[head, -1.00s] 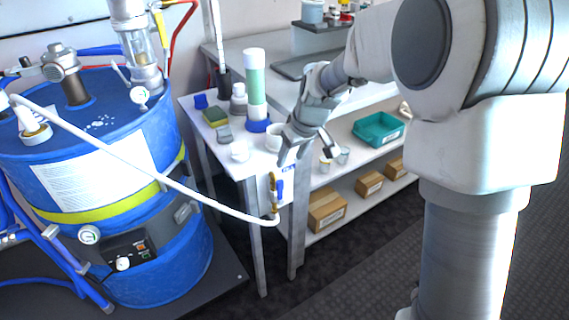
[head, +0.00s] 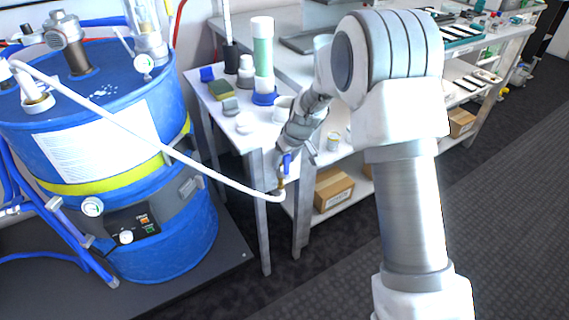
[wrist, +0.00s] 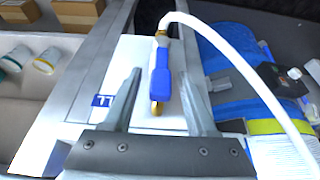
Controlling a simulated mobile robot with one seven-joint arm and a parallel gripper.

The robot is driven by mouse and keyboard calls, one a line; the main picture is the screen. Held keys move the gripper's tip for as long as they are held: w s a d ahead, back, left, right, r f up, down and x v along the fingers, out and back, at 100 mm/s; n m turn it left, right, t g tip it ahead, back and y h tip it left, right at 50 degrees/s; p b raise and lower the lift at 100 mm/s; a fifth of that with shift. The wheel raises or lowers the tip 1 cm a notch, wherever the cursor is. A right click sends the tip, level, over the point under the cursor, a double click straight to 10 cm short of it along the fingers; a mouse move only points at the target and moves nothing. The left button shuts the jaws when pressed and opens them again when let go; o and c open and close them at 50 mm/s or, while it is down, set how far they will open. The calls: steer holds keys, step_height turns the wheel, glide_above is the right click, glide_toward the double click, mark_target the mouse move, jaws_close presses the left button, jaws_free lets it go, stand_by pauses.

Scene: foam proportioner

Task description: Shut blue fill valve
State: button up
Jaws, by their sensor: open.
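The fill valve has a blue lever (head: 287,163) and a brass body (head: 281,184), and sits at the front of the white side table, on the end of a white hose (head: 225,182). In the wrist view the blue lever (wrist: 161,82) lies roughly in line with the brass fitting (wrist: 162,41) and the hose end. My gripper (wrist: 159,74) is open, with one finger on each side of the lever and visible gaps between. In the head view my gripper (head: 283,160) is at the valve and partly hides it.
A blue drum (head: 165,235) with a yellow band stands left of the valve. The white side table (head: 222,118) holds a green-and-white cylinder (head: 263,60) and small containers. A cardboard box (head: 333,188) sits on the low shelf. The dark floor at right is clear.

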steer(key=shift+w+a+f, duration=0.1)
steer(key=shift+w+f, duration=0.1)
steer(key=shift+f, duration=0.35)
jaws_close()
stand_by(1.1)
